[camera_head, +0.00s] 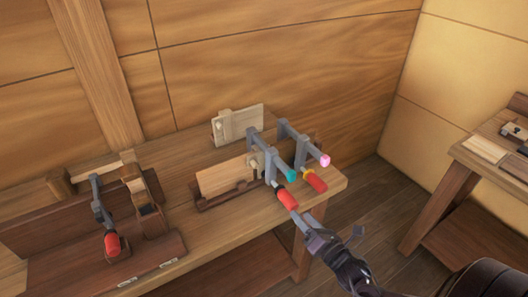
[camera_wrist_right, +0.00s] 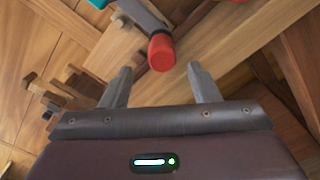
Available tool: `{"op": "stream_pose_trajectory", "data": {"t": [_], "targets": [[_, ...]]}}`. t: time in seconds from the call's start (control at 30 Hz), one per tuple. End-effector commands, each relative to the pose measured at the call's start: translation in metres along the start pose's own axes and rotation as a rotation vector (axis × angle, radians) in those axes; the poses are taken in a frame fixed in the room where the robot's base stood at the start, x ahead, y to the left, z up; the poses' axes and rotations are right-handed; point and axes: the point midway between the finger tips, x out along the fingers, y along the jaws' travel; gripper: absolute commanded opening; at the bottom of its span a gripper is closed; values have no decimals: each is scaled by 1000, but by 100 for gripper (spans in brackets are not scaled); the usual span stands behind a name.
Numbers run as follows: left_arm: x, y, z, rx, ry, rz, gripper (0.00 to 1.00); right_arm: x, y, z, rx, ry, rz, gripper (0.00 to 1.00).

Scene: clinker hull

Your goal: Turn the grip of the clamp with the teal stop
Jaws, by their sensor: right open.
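The clamp with the teal stop (camera_head: 291,175) is a grey bar clamp at the right part of the bench. Its red grip (camera_head: 287,200) points down toward the front edge. My right gripper (camera_head: 303,222) is just below and in front of this grip. In the right wrist view the red grip (camera_wrist_right: 162,52) lies beyond and between the tips of my open right gripper (camera_wrist_right: 160,72), with visible gaps on both sides. A bit of the teal stop (camera_wrist_right: 98,3) shows at the top edge there. My left gripper is not in view.
Close on the right is a second clamp with a pink stop (camera_head: 325,160) and an orange-red grip (camera_head: 315,182). A third red-gripped clamp (camera_head: 112,243) is at the left. Boards (camera_head: 226,176) stand behind. Another table (camera_head: 480,160) is at far right.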

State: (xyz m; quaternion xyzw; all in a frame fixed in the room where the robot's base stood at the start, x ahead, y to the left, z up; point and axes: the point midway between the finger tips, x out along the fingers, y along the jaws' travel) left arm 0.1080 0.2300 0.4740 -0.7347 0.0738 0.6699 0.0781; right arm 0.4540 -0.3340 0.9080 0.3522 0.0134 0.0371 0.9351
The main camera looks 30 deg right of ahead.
Motion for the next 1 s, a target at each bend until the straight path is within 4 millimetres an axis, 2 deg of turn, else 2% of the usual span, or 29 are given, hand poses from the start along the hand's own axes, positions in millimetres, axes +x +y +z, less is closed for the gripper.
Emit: {"op": "stream_pose_trajectory", "data": {"t": [0.17,0.27,0.37,0.7,1.0], "targets": [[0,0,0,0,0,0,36,0,0,0,38,0,0,56],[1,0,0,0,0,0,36,1,0,-1,175,0,0,56],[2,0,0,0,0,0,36,2,0,-3,426,1,-1,56],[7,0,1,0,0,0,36,7,0,-4,1477,4,-1,56],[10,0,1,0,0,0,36,8,-2,-3,2300,4,-4,56]]}}
